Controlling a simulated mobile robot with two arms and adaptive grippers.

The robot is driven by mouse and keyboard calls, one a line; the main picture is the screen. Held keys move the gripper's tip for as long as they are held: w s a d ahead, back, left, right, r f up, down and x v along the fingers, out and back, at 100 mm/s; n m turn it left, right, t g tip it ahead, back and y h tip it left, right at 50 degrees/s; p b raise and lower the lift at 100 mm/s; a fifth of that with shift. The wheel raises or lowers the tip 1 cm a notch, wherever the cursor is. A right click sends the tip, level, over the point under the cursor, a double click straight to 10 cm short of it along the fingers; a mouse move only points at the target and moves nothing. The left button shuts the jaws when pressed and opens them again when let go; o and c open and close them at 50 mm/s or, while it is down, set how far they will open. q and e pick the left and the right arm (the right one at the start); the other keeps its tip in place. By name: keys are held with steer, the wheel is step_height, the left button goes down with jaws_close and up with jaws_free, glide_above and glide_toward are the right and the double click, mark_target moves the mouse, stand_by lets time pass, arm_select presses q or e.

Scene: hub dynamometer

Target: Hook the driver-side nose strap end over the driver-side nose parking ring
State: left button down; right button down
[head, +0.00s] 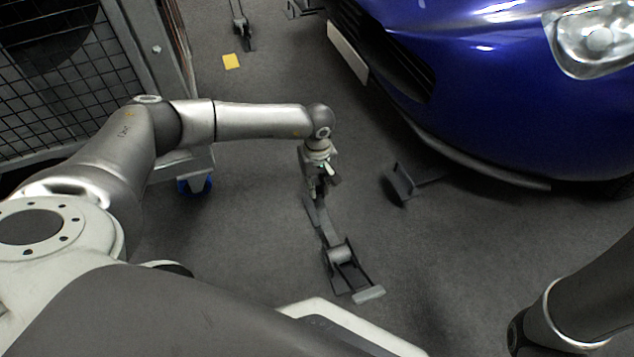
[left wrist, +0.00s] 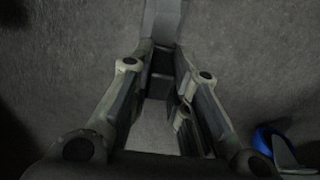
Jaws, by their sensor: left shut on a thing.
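My left gripper (head: 320,190) points down low over the floor and is shut on the end of a grey strap (head: 328,226). From there the strap runs toward the bottom of the picture to a dark ratchet (head: 341,256) on the floor. In the left wrist view the strap (left wrist: 162,18) runs up from between the fingers (left wrist: 160,66). A dark bracket (head: 402,182) stands on the floor right of the gripper, apart from it. It may be the parking ring; I cannot make out a ring shape. My right gripper is not in view.
A blue car's nose (head: 480,100) fills the upper right, overhanging the floor. A caged frame (head: 160,50) on a blue caster (head: 194,185) stands at left. Another strap assembly (head: 241,25) and a yellow square (head: 231,61) lie farther off. Floor between gripper and bracket is clear.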

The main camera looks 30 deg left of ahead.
arm_select(q)
steer(key=shift+f, duration=0.1)
steer(key=shift+f+b, duration=1.25)
steer(key=shift+f, duration=0.4)
steer(key=shift+r, duration=0.1)
steer(key=c, duration=1.3)
jaws_free()
step_height(320, 180, up, 12)
steer(key=shift+d, duration=0.1)
